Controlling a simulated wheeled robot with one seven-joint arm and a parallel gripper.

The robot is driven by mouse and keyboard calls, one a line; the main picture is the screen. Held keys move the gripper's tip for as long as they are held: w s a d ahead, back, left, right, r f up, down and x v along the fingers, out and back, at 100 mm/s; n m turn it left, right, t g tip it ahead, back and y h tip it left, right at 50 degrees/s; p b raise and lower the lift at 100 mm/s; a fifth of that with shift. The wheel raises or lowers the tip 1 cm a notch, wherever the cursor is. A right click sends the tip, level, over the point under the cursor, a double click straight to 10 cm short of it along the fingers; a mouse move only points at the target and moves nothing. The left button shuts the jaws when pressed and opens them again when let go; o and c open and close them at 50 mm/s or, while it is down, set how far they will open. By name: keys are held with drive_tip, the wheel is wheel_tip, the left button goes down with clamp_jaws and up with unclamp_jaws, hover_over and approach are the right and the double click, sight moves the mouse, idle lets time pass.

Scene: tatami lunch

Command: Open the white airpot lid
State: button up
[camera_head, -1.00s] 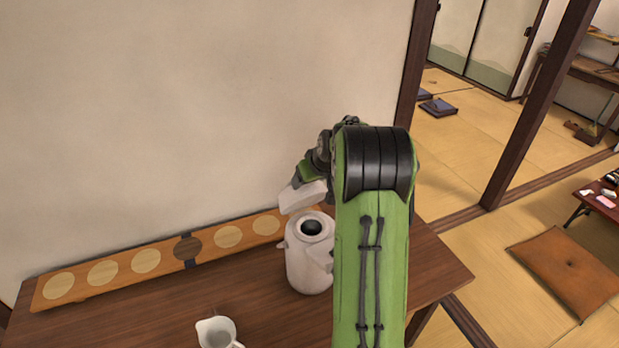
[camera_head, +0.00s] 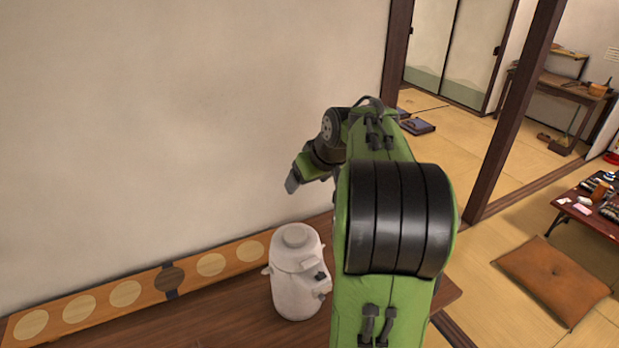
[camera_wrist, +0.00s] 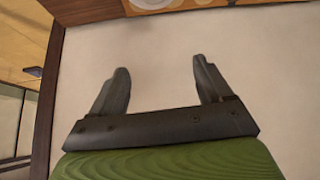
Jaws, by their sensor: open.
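The white airpot (camera_head: 298,284) stands upright on the dark wooden table in the head view. Its lid (camera_head: 296,238) lies down over the top, with a round raised disc in the middle, and no dark opening shows. A small dark part is on the pot's right side. My gripper (camera_head: 292,184) is above the pot and apart from it, near the wall; my arm hides part of it. In the wrist view my gripper (camera_wrist: 160,80) is open and empty, its two fingers spread in front of the pale wall. The pot cannot be made out in the wrist view.
A long wooden board (camera_head: 143,290) with pale discs lies along the wall, left of the pot. The plain wall (camera_head: 180,120) is close behind. My arm covers the table's right part. A brown cushion (camera_head: 553,277) and a low table are on the tatami at right.

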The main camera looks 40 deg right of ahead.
drive_tip(key=shift+s+r, duration=0.2)
drive_tip(key=shift+r, duration=0.15)
